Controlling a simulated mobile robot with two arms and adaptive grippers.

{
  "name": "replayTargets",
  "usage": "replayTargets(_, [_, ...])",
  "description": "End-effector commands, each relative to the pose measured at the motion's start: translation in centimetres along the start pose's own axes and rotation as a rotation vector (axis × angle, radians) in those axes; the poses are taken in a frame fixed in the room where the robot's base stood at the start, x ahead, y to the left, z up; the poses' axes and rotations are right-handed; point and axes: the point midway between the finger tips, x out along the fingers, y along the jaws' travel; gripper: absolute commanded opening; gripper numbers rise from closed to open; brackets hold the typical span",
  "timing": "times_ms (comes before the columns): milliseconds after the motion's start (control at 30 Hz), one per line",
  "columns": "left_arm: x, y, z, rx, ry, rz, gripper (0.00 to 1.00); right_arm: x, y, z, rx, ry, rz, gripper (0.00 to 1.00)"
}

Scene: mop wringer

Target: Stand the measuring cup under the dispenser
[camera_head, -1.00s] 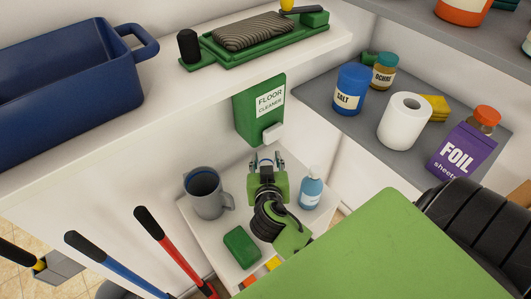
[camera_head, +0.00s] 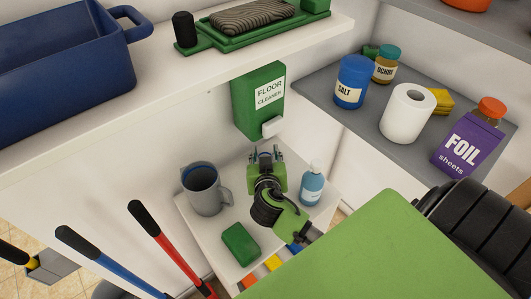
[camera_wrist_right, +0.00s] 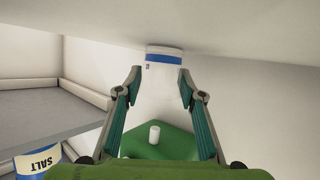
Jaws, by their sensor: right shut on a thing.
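The measuring cup (camera_wrist_right: 164,57) looks white with a blue band. In the right wrist view it sits between the fingertips of my right gripper (camera_wrist_right: 162,73), which is shut on it. In the head view my right gripper (camera_head: 266,154) is low in front of the wall, just below the green floor cleaner dispenser (camera_head: 258,100), and hides most of the cup. The wrist view shows the dispenser's green underside (camera_wrist_right: 175,146) and white nozzle (camera_wrist_right: 154,135). I cannot tell whether the cup touches the surface below it. My left gripper is out of view.
On the white stand (camera_head: 208,226) are a grey jug (camera_head: 203,192) at left, a green block (camera_head: 240,243) in front and a blue bottle (camera_head: 312,186) close at right. A shelf (camera_head: 320,95) at right holds the salt (camera_head: 351,82). Red and blue handles (camera_head: 172,250) rise at left.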

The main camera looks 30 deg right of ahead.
Motion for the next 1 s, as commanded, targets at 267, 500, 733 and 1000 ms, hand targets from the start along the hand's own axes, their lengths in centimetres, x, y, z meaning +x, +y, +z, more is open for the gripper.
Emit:
replayTargets(267, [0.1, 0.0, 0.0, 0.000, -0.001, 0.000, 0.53, 0.0, 0.0, 0.1, 0.000, 0.000, 0.000, 0.53])
replayTargets(500, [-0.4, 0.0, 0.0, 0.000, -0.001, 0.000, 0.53, -0.2, 0.1, -0.4, -0.001, 0.000, 0.000, 0.53])
replayTargets(733, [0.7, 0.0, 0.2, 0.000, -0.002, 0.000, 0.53, -4.0, -0.1, 0.2, 0.004, -0.004, -0.002, 0.53])
replayTargets(1000, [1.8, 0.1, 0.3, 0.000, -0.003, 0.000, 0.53, -9.6, 0.0, 0.0, 0.003, -0.002, 0.000, 0.53])
